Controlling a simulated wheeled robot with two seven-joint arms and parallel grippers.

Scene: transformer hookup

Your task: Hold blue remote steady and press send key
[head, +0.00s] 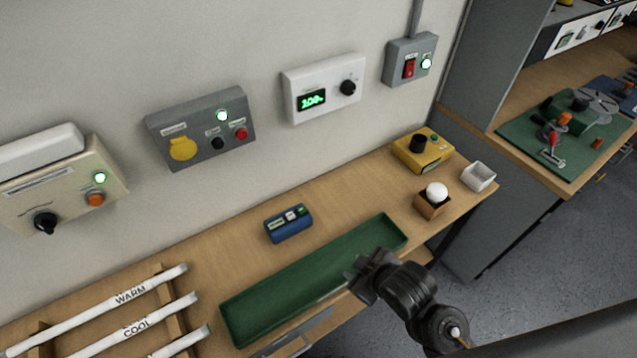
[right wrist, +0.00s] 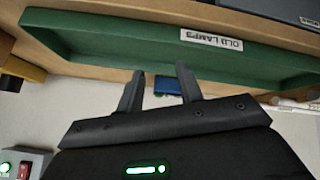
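The blue remote (head: 289,225) lies on the wooden bench behind the green tray, with a dark display and small pale and green-marked keys on top. I cannot read which key is send. My right gripper (head: 360,272) is over the right part of the tray, to the right of and nearer than the remote, and apart from it. In the right wrist view its two fingers (right wrist: 159,72) are spread and empty. A blue patch (right wrist: 167,85), apparently the remote, shows beyond them, partly hidden. My left gripper is not in view.
The green tray (head: 238,309), labelled OLD LAMPS, lies along the bench front. White tubes (head: 130,293) in a wooden rack are at left. A yellow box (head: 423,152), a white bulb (head: 436,192) and a white cup (head: 478,177) are at right. Bench around the remote is clear.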

